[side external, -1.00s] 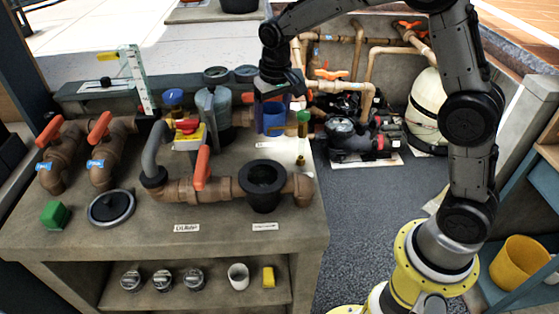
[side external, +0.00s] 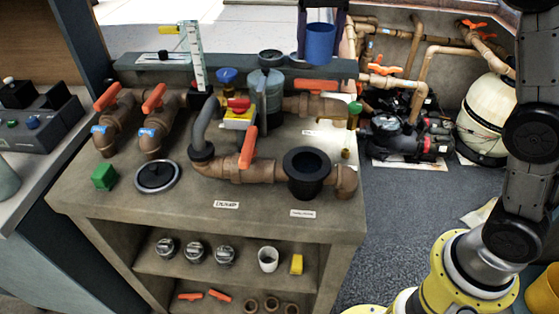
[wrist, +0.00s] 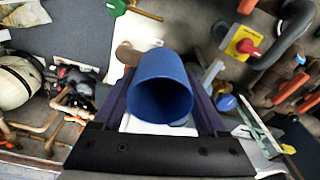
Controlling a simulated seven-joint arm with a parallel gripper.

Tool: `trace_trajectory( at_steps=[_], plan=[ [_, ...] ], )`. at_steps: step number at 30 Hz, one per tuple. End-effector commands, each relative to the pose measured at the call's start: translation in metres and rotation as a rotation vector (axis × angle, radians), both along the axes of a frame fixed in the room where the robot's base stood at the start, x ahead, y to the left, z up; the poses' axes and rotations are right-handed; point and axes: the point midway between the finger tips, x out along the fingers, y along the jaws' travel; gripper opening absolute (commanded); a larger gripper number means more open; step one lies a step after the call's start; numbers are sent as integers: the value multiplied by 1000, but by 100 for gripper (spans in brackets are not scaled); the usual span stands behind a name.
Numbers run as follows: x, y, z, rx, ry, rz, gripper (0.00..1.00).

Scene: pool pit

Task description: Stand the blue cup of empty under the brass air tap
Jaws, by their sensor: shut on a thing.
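The blue cup (side external: 320,44) is held high above the back of the bench, upright in the side view. My gripper (side external: 321,36) is shut on it, with a dark finger on either side. In the wrist view the cup (wrist: 160,88) sits between the fingers with its open mouth facing the camera; its inside is dark and no contents can be made out.
The pump (side external: 400,138) and cream tank (side external: 487,118) are on the floor beyond.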

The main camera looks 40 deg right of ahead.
Motion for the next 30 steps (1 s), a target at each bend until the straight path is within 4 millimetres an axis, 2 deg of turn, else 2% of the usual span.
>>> trace_trajectory(
  at_steps=[9,18,21,27,30],
  plan=[
    [2,54,-1,-1,11,-419,22],
    [-1,94,-1,-15,0,-762,22],
    [-3,103,-1,-20,-6,-841,22],
    [-4,100,-37,-22,-4,-842,22],
    [-3,101,-47,-20,-5,-842,22]
  ],
)
